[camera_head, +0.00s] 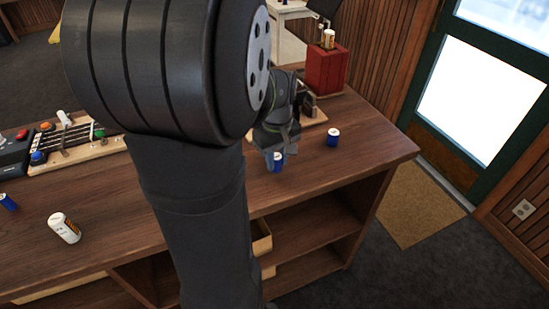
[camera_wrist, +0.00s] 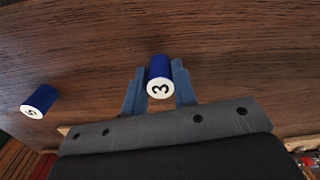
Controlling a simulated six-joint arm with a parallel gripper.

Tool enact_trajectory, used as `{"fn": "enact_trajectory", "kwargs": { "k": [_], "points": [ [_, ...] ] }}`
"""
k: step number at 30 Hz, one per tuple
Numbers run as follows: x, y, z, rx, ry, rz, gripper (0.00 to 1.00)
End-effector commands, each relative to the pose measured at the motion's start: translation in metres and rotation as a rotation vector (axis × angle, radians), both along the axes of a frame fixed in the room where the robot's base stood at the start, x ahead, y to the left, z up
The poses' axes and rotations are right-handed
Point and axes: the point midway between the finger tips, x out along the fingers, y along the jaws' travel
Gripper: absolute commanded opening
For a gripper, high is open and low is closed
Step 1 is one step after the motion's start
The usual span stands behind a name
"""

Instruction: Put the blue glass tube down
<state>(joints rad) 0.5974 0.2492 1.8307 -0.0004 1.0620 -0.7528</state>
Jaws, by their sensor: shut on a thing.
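The blue glass tube (camera_wrist: 160,67) has a white end marked 3 and sits between the two fingers of my gripper (camera_wrist: 159,90) in the wrist view. The fingers are shut on it. In the head view my gripper (camera_head: 275,157) holds the blue tube (camera_head: 279,160) at the right part of the wooden counter (camera_head: 375,150), close over its top. I cannot tell whether the tube touches the wood. My arm hides part of the counter.
Another blue tube (camera_head: 333,137) stands to the right; in the wrist view a blue tube (camera_wrist: 40,101) marked 5 shows at left. A white bottle (camera_head: 65,228) and a blue tube (camera_head: 7,202) are at left. A red box (camera_head: 326,70) stands behind. Bare wood lies around the gripper.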

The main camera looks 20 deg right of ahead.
Motion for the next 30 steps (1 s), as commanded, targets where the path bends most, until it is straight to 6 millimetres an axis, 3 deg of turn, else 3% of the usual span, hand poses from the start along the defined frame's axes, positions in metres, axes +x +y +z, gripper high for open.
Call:
{"fn": "enact_trajectory", "kwargs": {
  "k": [3, 15, 16, 19, 30],
  "points": [
    [-0.001, 0.0, -0.013, 0.001, 0.001, 0.0, 0.04],
    [0.0, 0.0, -0.018, 0.001, 0.001, 0.0, 0.04],
    [0.0, 0.0, -0.018, 0.0, 0.0, 0.0, 0.29],
    [0.0, 0.0, -0.017, 0.0, 0.0, 0.0, 0.47],
    [0.0, 0.0, -0.011, -0.002, -0.002, 0.0, 0.47]
  ]
}}
